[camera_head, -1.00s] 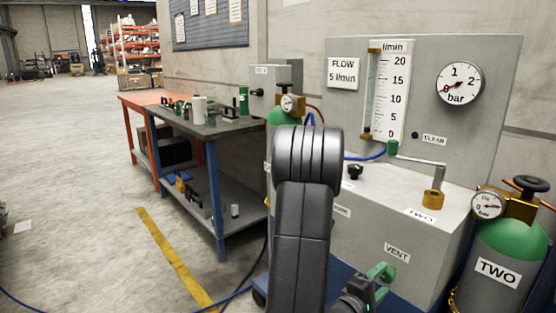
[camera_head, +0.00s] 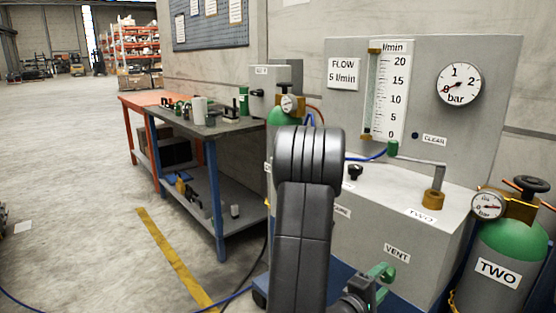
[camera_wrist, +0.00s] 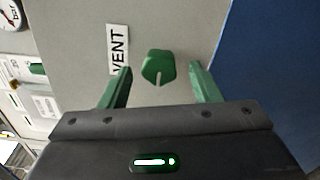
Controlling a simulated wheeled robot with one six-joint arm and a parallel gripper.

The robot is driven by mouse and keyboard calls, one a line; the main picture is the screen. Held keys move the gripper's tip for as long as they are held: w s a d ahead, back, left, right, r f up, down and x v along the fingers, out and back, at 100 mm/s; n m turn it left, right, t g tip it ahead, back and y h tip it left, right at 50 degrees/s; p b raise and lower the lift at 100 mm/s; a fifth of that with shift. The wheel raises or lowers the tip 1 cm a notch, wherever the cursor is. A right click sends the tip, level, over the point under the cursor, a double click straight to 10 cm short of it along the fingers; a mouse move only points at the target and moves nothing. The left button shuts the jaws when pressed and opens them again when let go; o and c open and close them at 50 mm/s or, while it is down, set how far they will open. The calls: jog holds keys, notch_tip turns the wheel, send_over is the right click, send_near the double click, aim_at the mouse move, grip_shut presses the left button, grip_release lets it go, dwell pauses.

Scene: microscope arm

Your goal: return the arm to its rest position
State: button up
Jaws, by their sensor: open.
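My gripper (camera_head: 382,274) is low at the front of the grey flow panel's box, below the VENT label (camera_head: 396,252). In the wrist view my gripper (camera_wrist: 161,82) is open, with its two green fingers apart. A green knob (camera_wrist: 156,68) with a pale slot sits on the grey face between and just beyond the fingertips, beside the VENT label (camera_wrist: 118,50). No contact with the knob is visible. In the head view I cannot tell the knob from the green fingers. My dark arm stands raised and bent in the middle of that view.
The grey box (camera_head: 390,215) with the gauge panel is close to my arm. A green-topped cylinder marked TWO (camera_head: 500,250) stands to the right. A workbench (camera_head: 215,128) is on the left. Open floor (camera_head: 70,180) lies further left.

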aim_at(385, 278)
jog(key=v, duration=1.1)
jog(key=x, duration=1.4)
jog(key=shift+d+f+b, duration=0.1)
jog(key=shift+b, duration=0.2)
jog(key=m+b, duration=0.1)
jog(key=m, duration=0.3)
jog(key=shift+b, duration=0.4)
jog(key=m+b, duration=0.2)
jog(key=m, duration=0.2)
jog(key=m+b, duration=0.2)
jog(key=m, duration=0.2)
jog(key=shift+m+b, duration=0.95)
jog(key=shift+m, duration=0.75)
